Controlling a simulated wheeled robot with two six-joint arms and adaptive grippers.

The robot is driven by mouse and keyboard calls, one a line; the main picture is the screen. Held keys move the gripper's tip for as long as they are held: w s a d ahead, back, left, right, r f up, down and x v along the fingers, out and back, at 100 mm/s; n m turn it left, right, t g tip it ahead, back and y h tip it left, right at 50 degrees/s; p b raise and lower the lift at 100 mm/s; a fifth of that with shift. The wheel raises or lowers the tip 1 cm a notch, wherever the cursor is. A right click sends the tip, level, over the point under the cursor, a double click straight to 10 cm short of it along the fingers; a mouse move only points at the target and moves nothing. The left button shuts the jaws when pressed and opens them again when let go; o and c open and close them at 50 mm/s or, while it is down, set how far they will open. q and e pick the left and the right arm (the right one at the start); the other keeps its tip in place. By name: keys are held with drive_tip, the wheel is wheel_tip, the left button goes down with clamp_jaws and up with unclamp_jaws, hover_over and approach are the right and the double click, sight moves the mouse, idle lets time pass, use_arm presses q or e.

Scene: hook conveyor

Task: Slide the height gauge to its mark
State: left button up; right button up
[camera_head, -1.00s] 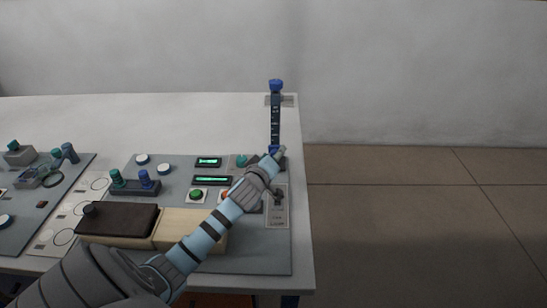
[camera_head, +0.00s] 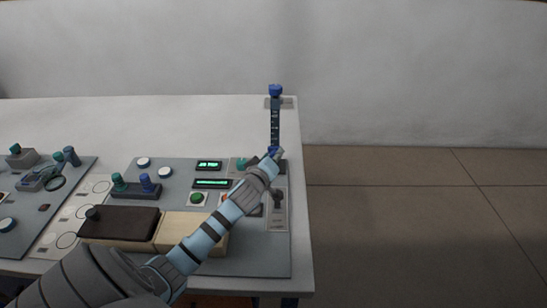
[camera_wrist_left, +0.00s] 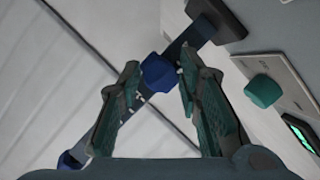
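The height gauge (camera_head: 275,125) is a dark upright rail with pale marks and a blue cap (camera_head: 275,90) on top, at the table's right edge. Its blue slider knob (camera_head: 273,151) is low on the rail, partly hidden by my left gripper (camera_head: 276,154). In the left wrist view the blue knob (camera_wrist_left: 158,72) lies between the fingertips of my left gripper (camera_wrist_left: 160,62). The fingers are apart, with the knob close to both tips; I cannot tell whether they touch it. The rail runs diagonally behind. My right gripper is not in view.
The grey panel (camera_head: 262,262) holds green displays (camera_head: 211,184), a green button (camera_head: 197,198) and a lever plate (camera_head: 277,221). A teal knob (camera_wrist_left: 263,90) is right of the gripper. Floor is open on the right.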

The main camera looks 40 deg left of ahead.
use_arm(q)
drive_tip(key=shift+o, duration=0.5)
drive_tip(key=shift+s, duration=0.1)
drive_tip(key=v, duration=1.2)
drive_tip(key=shift+r, duration=0.1)
